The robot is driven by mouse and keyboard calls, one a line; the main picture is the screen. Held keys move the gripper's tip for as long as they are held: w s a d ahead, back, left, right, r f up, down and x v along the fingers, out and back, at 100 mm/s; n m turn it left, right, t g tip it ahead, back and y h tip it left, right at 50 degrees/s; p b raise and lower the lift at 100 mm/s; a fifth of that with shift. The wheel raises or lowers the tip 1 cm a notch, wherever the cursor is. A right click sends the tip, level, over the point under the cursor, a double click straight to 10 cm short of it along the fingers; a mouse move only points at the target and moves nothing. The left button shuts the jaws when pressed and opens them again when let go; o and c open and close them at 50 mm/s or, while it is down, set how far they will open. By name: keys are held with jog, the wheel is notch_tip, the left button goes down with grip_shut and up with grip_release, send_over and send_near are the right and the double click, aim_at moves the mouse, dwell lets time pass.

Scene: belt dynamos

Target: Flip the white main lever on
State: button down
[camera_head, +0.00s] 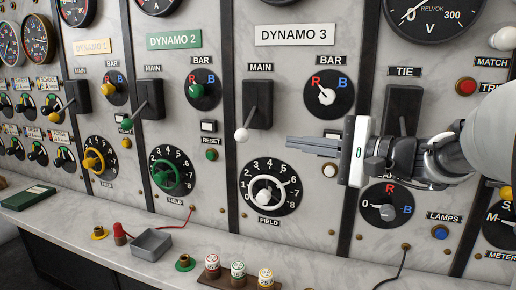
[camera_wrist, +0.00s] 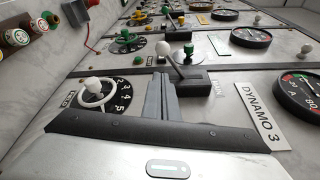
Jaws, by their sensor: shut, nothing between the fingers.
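The white main lever of the DYNAMO 3 panel has a white ball (camera_head: 241,135) on a metal rod and points down and outward from its black housing (camera_head: 258,103). In the wrist view the white ball (camera_wrist: 162,50) shows just beyond my fingertips, with its black base (camera_wrist: 190,82) to the right. My gripper (camera_head: 290,143) is shut and empty, its fingers pointing left towards the lever. In the head view the fingertips are right of the ball, apart from it. The closed fingers (camera_wrist: 163,82) also show in the wrist view.
Below is the white FIELD handwheel (camera_head: 267,193). Above right is the BAR selector (camera_head: 327,95) with a white knob. The TIE lever housing (camera_head: 402,108) is partly behind my arm. Several coloured spools and a grey tray (camera_head: 152,244) sit on the marble ledge.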

send_near(248, 124)
jog(key=w+a+f, duration=0.3)
jog(key=a, duration=0.1)
jog(key=shift+w+f, duration=0.2)
jog(key=shift+w, duration=0.15)
jog(key=shift+a, duration=0.15)
